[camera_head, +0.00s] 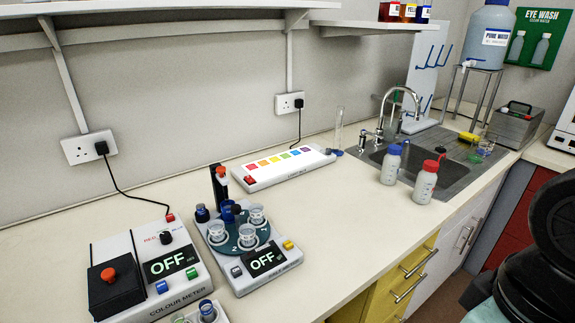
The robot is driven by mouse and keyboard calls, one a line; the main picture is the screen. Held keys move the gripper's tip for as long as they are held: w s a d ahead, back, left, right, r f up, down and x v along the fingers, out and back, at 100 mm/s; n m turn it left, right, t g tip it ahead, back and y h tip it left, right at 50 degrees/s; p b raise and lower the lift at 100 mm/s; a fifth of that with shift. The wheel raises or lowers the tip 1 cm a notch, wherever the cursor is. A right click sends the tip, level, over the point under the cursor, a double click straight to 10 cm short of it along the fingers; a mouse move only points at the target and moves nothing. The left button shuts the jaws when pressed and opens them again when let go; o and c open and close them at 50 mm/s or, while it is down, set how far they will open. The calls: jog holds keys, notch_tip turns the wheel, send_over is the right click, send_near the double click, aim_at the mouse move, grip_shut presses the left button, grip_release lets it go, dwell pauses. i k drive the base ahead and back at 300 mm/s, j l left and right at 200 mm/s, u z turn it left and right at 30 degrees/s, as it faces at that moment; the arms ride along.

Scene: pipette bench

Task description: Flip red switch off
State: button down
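Several red controls show. A small red switch (250,180) sits on the near left end of the white light box (290,170), which has a row of coloured squares. Another small red switch (170,217) sits on the back corner of the white colour meter (135,265), whose screen reads OFF. A red knob (108,274) tops the black block on that meter. I cannot tell the on or off position of either small switch. My gripper is not in view; dark rounded parts, seemingly of my arm, fill the lower right edge, well away from these switches.
A second device (245,245) with cups on a turntable, its screen reading OFF, stands beside the meter. Two bottles (391,165) (425,182) stand before the sink (440,165). Black cables run to wall sockets. The front middle of the counter (345,225) is clear.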

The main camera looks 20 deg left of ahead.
aim_at(249, 178)
jog(key=u, duration=1.65)
jog(key=i+l, duration=0.35)
jog(key=l, duration=0.15)
jog(key=i+l, duration=0.3)
jog(key=l, duration=0.2)
